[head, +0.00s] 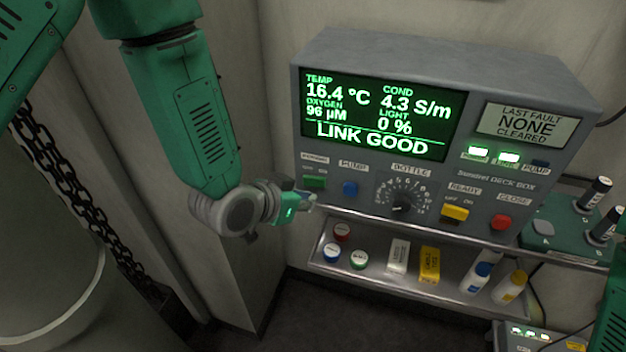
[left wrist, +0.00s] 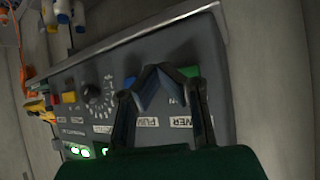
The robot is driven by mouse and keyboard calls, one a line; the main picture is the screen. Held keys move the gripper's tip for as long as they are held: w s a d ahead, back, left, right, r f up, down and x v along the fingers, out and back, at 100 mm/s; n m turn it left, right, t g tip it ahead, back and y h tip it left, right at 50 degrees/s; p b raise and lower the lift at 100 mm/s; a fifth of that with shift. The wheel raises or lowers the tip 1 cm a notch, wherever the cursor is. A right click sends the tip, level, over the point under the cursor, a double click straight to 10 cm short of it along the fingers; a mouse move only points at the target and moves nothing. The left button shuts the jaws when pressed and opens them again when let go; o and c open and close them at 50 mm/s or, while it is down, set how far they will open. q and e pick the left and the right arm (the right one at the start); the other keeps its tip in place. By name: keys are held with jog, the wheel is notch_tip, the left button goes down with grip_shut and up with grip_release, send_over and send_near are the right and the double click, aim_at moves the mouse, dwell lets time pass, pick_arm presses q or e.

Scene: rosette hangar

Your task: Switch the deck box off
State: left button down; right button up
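The grey deck box (head: 375,219) stands on a shelf against the wall. Its screen (head: 375,114) is lit and reads LINK GOOD. Two lamps (head: 494,154) glow green; the pump lamp is dark. The green power switch (head: 314,183) is at the panel's lower left, with the blue pump button (head: 350,188) to its right. My left gripper (head: 310,202) is just below the power switch in the head view, its fingers together and empty. In the left wrist view, its fingertips (left wrist: 160,71) meet in front of the panel, beside the green switch (left wrist: 191,72). Contact cannot be told. My right gripper is out of view.
A bottle dial (head: 402,207), yellow ready switch (head: 455,213) and red close button (head: 501,222) line the panel. The shelf below (head: 385,281) holds caps, small boxes and bottles. A chain (head: 75,200) hangs at left beside a wall column.

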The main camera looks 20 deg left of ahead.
pick_arm(q)
jog(key=shift+s+d, duration=0.2)
jog(key=shift+s, duration=1.35)
